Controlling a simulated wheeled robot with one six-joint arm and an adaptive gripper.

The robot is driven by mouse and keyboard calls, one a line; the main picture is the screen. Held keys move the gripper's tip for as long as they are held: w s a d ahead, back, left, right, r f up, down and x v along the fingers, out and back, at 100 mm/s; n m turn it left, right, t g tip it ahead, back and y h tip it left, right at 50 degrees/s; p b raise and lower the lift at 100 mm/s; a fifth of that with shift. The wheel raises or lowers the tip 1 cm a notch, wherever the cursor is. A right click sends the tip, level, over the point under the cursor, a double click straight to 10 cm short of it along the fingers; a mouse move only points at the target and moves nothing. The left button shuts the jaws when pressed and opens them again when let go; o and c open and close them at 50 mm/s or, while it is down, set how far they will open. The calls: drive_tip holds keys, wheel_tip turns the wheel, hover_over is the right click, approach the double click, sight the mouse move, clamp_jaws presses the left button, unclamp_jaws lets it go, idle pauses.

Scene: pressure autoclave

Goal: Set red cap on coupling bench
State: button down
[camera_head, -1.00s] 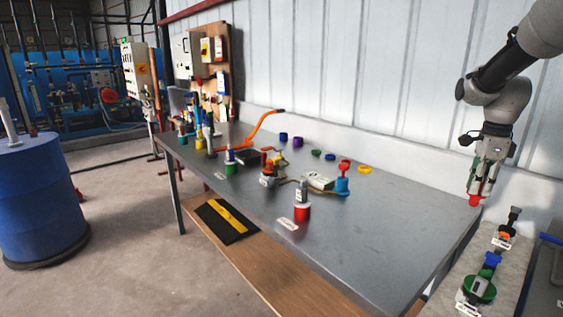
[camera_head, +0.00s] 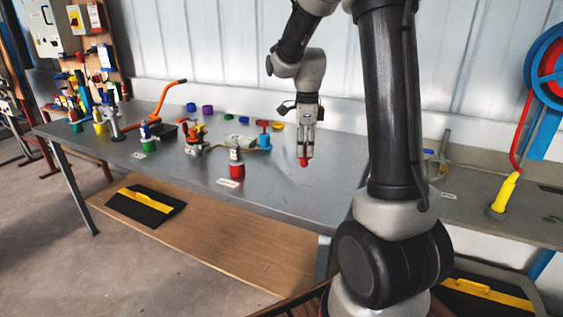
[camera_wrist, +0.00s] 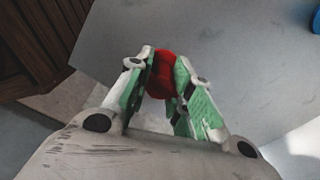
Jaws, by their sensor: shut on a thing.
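My gripper (camera_head: 303,156) is shut on the red cap (camera_head: 303,162), which shows between its fingertips in the head view. In the wrist view the red cap (camera_wrist: 161,74) sits between the two green-padded fingers (camera_wrist: 163,90). The cap is held up in the air near the right end of the grey metal bench (camera_head: 285,195). The head view does not show clearly how high above the bench top it is. A second bench (camera_head: 522,232) stands to the right, partly hidden behind my arm; I cannot tell which is the coupling bench.
A yellow handle (camera_head: 505,192) stands on the right bench. The grey bench's front right area is clear.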

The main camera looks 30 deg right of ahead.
sight(305, 166)
wheel_tip(305, 166, down, 8)
drive_tip(key=shift+d+r, duration=0.1)
idle(0.4)
drive_tip(key=c, duration=1.3)
unclamp_jaws()
